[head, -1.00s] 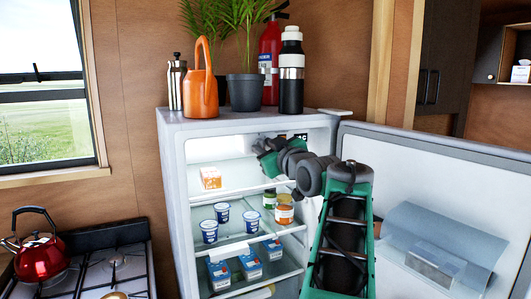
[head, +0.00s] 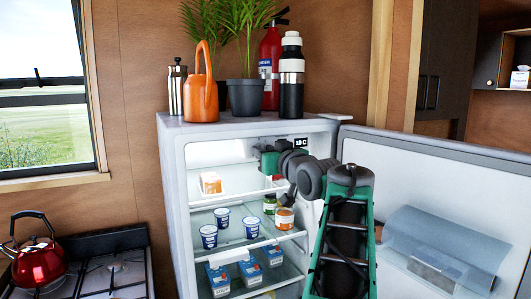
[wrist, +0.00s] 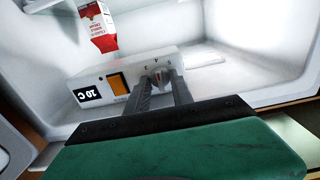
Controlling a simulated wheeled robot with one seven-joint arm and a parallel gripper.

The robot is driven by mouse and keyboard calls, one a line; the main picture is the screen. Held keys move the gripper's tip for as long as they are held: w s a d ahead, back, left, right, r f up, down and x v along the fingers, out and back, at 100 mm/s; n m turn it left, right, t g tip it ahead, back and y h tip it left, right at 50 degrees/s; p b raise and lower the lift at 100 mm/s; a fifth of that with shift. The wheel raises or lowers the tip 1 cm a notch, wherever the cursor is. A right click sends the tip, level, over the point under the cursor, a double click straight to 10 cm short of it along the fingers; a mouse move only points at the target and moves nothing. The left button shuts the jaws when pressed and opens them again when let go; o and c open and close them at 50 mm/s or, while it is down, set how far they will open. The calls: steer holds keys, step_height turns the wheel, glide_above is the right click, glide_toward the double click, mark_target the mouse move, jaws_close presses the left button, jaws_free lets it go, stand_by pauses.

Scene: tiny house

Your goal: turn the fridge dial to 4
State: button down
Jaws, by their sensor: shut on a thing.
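The fridge (head: 172,190) stands with its door open to the right. Inside, near its top, is a white control box with a display (wrist: 88,94) reading 10 C and an orange panel (wrist: 118,83). The small dial (wrist: 161,75) is on this box, and numbers are printed just above it. My gripper (wrist: 158,82) is shut on the dial, with one finger on each side. The dial's pointer is mostly hidden between the fingers, so I cannot tell its setting. In the head view my gripper reaches into the upper fridge, and its fingers are hidden.
The open fridge door (head: 440,185) is right of my arm. Shelves below hold several cups (head: 222,215), jars (head: 285,218) and cartons. A red-and-white carton (wrist: 98,25) shows in the wrist view. A watering can (head: 200,95), plant pot and bottle (head: 291,90) stand on top.

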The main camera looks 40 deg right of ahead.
steer(key=c, duration=1.1)
jaws_free()
steer(key=shift+s, duration=0.1)
steer(key=b+v, duration=0.2)
steer(key=v, duration=0.5)
steer(key=shift+s+a, duration=0.15)
steer(key=shift+s, duration=0.15)
